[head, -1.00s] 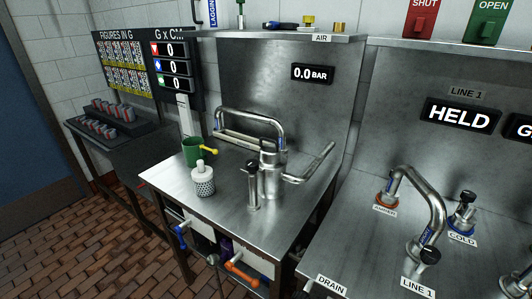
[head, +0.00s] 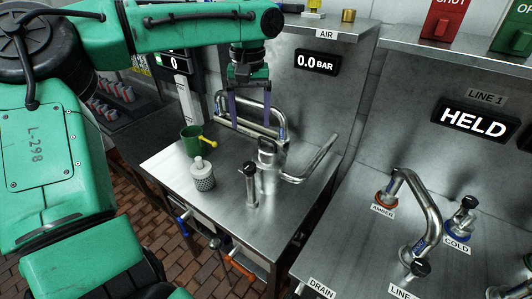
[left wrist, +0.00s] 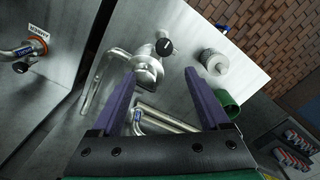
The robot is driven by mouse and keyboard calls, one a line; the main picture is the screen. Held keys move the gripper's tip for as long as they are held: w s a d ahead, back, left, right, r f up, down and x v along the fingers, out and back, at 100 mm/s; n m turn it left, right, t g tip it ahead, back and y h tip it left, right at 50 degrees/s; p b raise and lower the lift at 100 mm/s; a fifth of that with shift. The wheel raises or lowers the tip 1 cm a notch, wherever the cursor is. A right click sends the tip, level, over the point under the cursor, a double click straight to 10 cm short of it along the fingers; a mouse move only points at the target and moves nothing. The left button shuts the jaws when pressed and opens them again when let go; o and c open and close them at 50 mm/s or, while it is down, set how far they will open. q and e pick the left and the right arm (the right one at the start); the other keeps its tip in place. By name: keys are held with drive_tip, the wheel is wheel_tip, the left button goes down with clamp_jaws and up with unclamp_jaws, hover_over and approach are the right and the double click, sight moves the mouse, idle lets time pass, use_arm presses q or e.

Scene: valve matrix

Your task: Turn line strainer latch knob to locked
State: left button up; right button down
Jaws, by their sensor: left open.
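A black knob with a pale mark (head: 249,167) tops a metal post on the steel bench. It also shows in the left wrist view (left wrist: 164,47), beside the steel fitting. The steel fitting (head: 268,155), with curved pipes, stands just behind the post. No label tells which part is the strainer latch. My left gripper (head: 249,124) points down above the back of the bench, its purple fingers apart and empty. In the left wrist view its fingertips (left wrist: 160,76) lie either side of the fitting, short of the knob. My right gripper is out of view.
A bent pipe (head: 318,155) reaches right from the fitting. The LINE 1 bench (head: 345,245), with its taps, is at the right. The bench front is mostly clear.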

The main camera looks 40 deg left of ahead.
use_arm(q)
hover_over(249, 165)
wheel_tip(249, 165, down, 5)
wheel_tip(249, 165, down, 9)
drive_tip(key=shift+d+p, duration=0.1)
drive_tip(key=shift+p, duration=0.6)
drive_tip(key=shift+f, duration=0.25)
clamp_jaws()
